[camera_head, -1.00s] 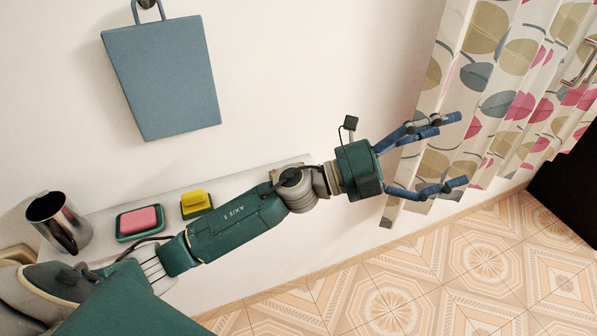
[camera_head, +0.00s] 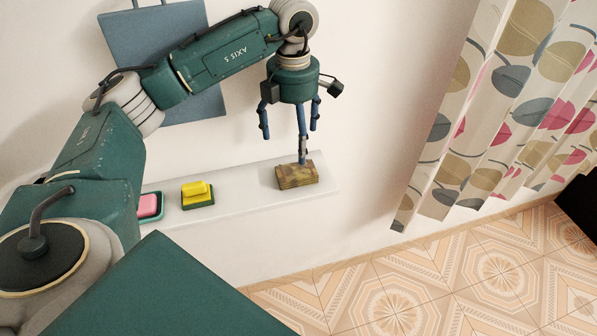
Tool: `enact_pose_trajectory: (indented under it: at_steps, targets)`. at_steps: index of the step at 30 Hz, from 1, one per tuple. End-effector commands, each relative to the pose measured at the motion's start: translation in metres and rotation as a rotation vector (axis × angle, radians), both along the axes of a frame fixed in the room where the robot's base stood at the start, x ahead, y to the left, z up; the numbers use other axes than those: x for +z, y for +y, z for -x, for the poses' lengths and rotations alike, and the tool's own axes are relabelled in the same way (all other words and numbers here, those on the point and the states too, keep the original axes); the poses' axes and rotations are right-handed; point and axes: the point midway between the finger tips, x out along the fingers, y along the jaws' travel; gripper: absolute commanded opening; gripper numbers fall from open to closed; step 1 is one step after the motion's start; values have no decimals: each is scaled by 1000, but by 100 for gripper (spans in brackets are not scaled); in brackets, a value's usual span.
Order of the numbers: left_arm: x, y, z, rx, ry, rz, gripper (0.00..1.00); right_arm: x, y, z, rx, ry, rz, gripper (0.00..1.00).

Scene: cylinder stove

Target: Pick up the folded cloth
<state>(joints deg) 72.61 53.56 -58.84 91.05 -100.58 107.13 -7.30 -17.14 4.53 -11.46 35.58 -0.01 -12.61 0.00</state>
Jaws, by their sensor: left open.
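The folded cloth (camera_head: 296,177) is a small brownish, patterned block lying on the white wall shelf (camera_head: 240,206), near the shelf's right end. My left gripper (camera_head: 299,140) points down above it with its blue fingers spread open and empty. One finger's tip overlaps the cloth's top edge in the picture; I cannot tell whether it touches. My right gripper is not in view.
A yellow item on a green base (camera_head: 198,193) and a pink item in a green dish (camera_head: 149,206) sit left of the cloth on the shelf. A blue-grey board (camera_head: 205,104) hangs on the wall behind my arm. A patterned curtain (camera_head: 500,110) hangs right.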

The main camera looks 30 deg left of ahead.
Motion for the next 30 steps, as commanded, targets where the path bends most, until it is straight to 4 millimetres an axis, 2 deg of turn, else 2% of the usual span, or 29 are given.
enact_pose_trajectory:
  at_steps: [4,11,16,19,23,29,30]
  targets:
    - [-23,0,1,-1,3,2,91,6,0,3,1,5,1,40]
    - [-41,-1,0,-1,3,3,91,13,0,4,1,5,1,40]
    - [-65,-1,-1,-1,5,3,91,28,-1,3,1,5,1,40]
    - [-79,-1,-2,-2,2,4,91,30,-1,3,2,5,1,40]
    - [-87,-1,-2,-2,0,4,91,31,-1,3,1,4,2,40]
    - [-88,-1,-2,-2,-1,5,91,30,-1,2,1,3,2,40]
    - [-88,-2,-2,-2,-1,5,83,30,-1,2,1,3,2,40]
